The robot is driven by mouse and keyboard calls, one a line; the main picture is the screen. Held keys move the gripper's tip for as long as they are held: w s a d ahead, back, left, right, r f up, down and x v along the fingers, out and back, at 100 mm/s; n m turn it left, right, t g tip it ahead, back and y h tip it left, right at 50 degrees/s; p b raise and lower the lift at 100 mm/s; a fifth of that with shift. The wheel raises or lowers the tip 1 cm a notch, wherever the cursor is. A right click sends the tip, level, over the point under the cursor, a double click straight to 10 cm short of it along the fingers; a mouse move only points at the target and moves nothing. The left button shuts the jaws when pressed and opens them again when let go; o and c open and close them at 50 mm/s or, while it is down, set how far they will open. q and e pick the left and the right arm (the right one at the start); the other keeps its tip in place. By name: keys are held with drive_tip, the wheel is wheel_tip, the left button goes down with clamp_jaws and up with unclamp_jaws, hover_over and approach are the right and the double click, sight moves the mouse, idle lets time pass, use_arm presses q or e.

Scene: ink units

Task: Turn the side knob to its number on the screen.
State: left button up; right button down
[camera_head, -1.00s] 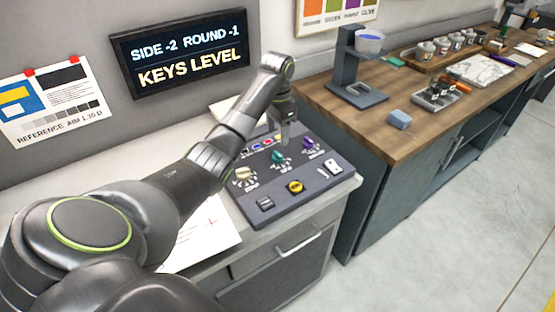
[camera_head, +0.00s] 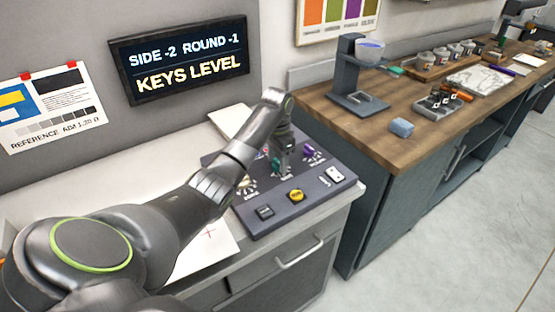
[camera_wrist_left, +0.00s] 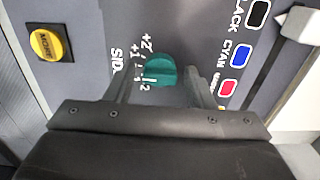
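The screen (camera_head: 180,62) reads "SIDE -2 ROUND -1" and "KEYS LEVEL". The side knob is teal (camera_wrist_left: 162,70) and stands on the dark control panel (camera_head: 247,218), with "SID" and a small number scale beside it in the left wrist view. It also shows in the head view (camera_head: 276,167), partly covered by my gripper. My left gripper (camera_wrist_left: 160,88) is open, its two fingers apart with the knob between their tips in that view. I cannot tell whether they touch it. The knob's exact setting is unclear. My right gripper is not in view.
A cream knob (camera_head: 246,184) and a purple knob (camera_head: 309,150) flank the teal one. A yellow button (camera_head: 296,195), a dark switch (camera_head: 264,212) and a white switch (camera_head: 334,174) lie in front. Colour-labelled keys, including a blue key (camera_wrist_left: 243,55), sit close by.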

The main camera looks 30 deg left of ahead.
use_arm(q)
drive_tip(key=c, duration=0.8)
drive_tip(key=shift+r+n+p, duration=0.25)
drive_tip(key=shift+n+p, duration=0.05)
drive_tip(key=shift+p, duration=0.6)
drive_tip(key=n+p, duration=0.6)
drive_tip(key=p, duration=0.3)
drive_tip(key=shift+n, duration=0.3)
drive_tip(key=shift+f+n+p, duration=0.1)
drive_tip(key=shift+n+p, duration=0.85)
drive_tip(key=shift+n, duration=0.25)
drive_tip(key=shift+f+n+p, duration=0.1)
drive_tip(key=shift+n+p, duration=0.6)
drive_tip(key=shift+n, duration=0.4)
drive_tip(key=o, duration=1)
drive_tip(key=shift+c, duration=0.2)
